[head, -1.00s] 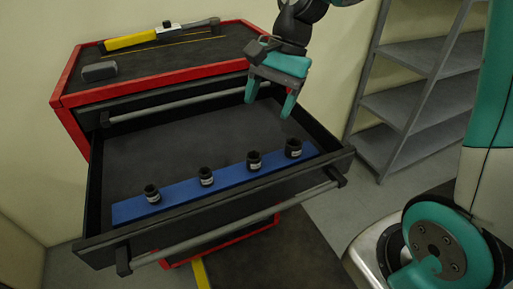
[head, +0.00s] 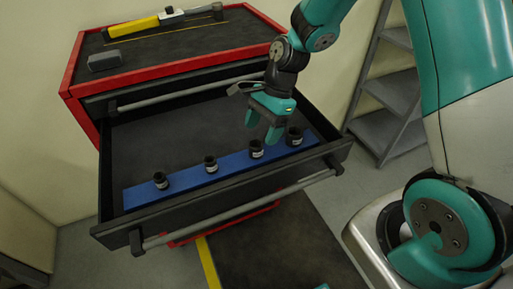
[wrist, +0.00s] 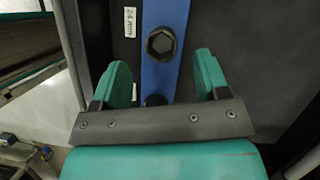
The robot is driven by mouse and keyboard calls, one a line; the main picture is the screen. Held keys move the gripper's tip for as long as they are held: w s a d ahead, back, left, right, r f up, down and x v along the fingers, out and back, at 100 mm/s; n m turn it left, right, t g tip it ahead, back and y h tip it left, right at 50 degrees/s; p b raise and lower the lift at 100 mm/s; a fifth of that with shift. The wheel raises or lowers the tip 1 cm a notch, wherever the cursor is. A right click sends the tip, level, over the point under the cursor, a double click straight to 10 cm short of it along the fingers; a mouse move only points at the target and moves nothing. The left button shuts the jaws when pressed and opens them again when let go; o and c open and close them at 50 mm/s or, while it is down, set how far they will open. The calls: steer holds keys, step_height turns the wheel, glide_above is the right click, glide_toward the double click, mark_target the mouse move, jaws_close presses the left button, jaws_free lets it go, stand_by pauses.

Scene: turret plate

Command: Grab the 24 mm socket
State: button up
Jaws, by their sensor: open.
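In the wrist view a dark hex-topped socket (wrist: 162,43) stands on the blue strip (wrist: 165,12), beside a white label (wrist: 130,22) reading 24 mm. It lies ahead of my open, empty fingers. A second dark socket (wrist: 155,100) lies lower, near the palm and partly hidden by it. In the head view my gripper (head: 262,128) hangs over the strip's right half, close to the third socket from the left (head: 256,148) and the rightmost one (head: 294,136). I cannot read sizes there, nor tell for certain which is the labelled one.
Two more sockets stand at the left, the leftmost (head: 160,180) and its neighbour (head: 210,163). The drawer (head: 135,150) is open, its floor behind the strip clear. A hammer-like tool (head: 165,20) and grey block (head: 104,61) lie on the cabinet. Shelves (head: 390,100) stand right.

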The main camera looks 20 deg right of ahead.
mark_target(256, 145)
steer(key=shift+p+x, duration=1.05)
steer(key=shift+x, duration=1.5)
steer(key=shift+a, duration=0.1)
steer(key=c, duration=1.1)
